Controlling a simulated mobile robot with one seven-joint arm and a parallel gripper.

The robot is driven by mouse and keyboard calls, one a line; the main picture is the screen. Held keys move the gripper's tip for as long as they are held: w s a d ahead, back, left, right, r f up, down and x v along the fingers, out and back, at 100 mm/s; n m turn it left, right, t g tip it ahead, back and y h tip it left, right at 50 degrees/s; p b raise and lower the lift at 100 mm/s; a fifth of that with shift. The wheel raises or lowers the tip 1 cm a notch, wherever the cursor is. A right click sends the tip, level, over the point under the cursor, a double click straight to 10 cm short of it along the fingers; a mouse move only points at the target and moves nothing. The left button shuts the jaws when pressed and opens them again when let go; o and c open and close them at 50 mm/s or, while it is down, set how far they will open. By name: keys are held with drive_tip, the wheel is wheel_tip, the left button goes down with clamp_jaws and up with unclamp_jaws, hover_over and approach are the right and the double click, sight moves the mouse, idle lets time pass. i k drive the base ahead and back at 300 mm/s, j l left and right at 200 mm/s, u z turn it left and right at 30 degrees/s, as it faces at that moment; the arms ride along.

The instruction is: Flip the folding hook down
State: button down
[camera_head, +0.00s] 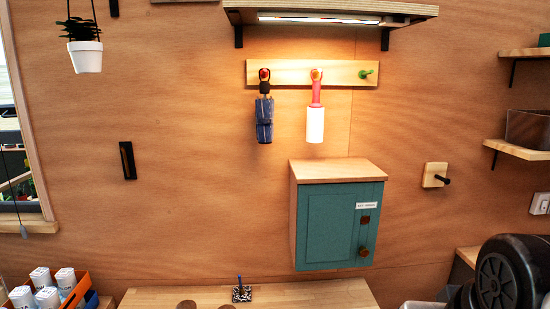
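A narrow black fixture (128,160) is mounted upright on the wooden wall, left of centre. It looks like a folding hook lying flat against its plate, but its small size leaves its exact position unclear. Another mount, a square wooden plate with a dark peg sticking out (436,176), is on the wall right of the green cabinet. My gripper is not in view; only a dark rounded part that looks like my arm shows at the lower right.
A wooden peg rail (346,73) holds a blue folded umbrella (264,121) and a red-and-white item (315,122). Below it is a green-doored cabinet (340,222). A wooden counter (330,295) runs along the bottom. A potted plant (85,56) hangs upper left. Wall around the black fixture is clear.

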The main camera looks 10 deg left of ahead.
sight(128, 174)
drive_tip(key=u, duration=1.5)
drive_tip(key=i+z, duration=0.35)
drive_tip(key=i, duration=0.2)
